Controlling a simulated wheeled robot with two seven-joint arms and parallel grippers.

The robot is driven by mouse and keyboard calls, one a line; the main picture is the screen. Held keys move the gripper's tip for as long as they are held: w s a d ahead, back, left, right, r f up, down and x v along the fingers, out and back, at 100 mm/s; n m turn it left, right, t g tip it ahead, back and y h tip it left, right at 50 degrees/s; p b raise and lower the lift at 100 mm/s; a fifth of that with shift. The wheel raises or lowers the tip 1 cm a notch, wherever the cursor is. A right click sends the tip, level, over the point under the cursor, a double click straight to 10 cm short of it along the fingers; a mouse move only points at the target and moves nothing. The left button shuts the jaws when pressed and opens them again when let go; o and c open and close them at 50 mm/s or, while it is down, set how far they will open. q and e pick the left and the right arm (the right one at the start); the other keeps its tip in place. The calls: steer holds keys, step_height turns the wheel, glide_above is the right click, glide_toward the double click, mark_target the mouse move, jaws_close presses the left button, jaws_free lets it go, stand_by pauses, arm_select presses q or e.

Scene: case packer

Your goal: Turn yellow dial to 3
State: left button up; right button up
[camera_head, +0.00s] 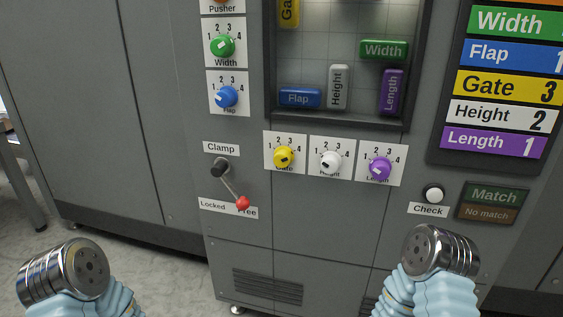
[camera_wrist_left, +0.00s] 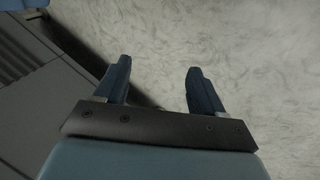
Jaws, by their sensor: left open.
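The yellow dial (camera_head: 284,157) sits on a white plate numbered 1 to 4, labelled Gate, on the grey machine front. Its marker is too small to read for certain. In the head view both of my arms show only as wrist ends low at the left and right, well apart from the dial; their fingers are out of that view. My left gripper (camera_wrist_left: 158,85) is open and empty in the left wrist view, over pale floor. My right gripper is not in any view.
Beside the yellow dial are a white Height dial (camera_head: 331,161) and a purple Length dial (camera_head: 380,168). A clamp lever with a red knob (camera_head: 242,203) sticks out at lower left. A Check button (camera_head: 433,194) is at right. A sign board (camera_head: 498,90) reads Gate 3.

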arm_select(q)
steer(key=w+d+r+m+t+b, duration=0.1)
steer(key=w+d+r+t, duration=0.1)
steer(key=w+r, duration=0.4)
steer(key=w+d+r+m+t, duration=0.1)
steer(key=w+r+t, duration=0.25)
steer(key=w, duration=0.45)
steer(key=m+t+h+b, duration=0.2)
steer(key=m+t+h, duration=0.15)
steer(key=t, duration=0.65)
glide_toward(281, 162)
steer(key=shift+m+g+y, duration=0.25)
steer(key=shift+m+y, duration=0.1)
steer(key=shift+y, duration=0.1)
steer(key=x, duration=0.3)
steer(key=p+x, duration=0.1)
steer(key=x, duration=0.2)
steer(key=r+x, duration=0.1)
steer(key=x, duration=0.2)
steer(key=shift+d+p, duration=0.15)
steer(key=shift+p, duration=0.15)
steer(key=shift+f, duration=0.1)
steer(key=shift+c, duration=0.3)
steer(key=c, duration=1)
